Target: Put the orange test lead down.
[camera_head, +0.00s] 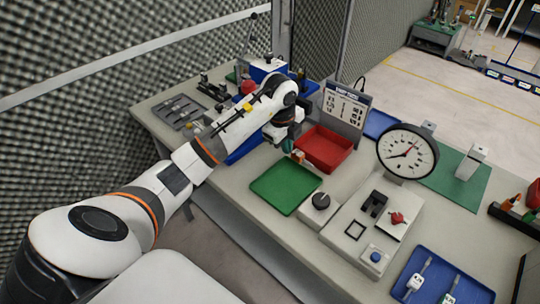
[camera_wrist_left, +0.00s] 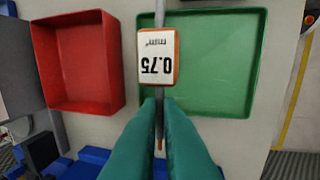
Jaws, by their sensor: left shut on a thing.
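My left gripper (camera_head: 288,147) is shut on the orange test lead (camera_head: 298,156), a thin rod with an orange-edged white tag. In the left wrist view the gripper's green fingers (camera_wrist_left: 162,108) pinch the rod below the tag (camera_wrist_left: 157,57), which reads 0.75 upside down. The lead is above the bench, near the back corner of the shallow green tray (camera_head: 271,191). In the left wrist view it crosses in front of the left part of that tray (camera_wrist_left: 230,70). The gap between lead and tray is hard to judge. My right gripper is out of view.
A red tray (camera_head: 325,143) adjoins the green tray's back. A sign panel (camera_head: 346,106) stands behind it. A blue tray (camera_head: 438,278) holds tagged leads at front right.

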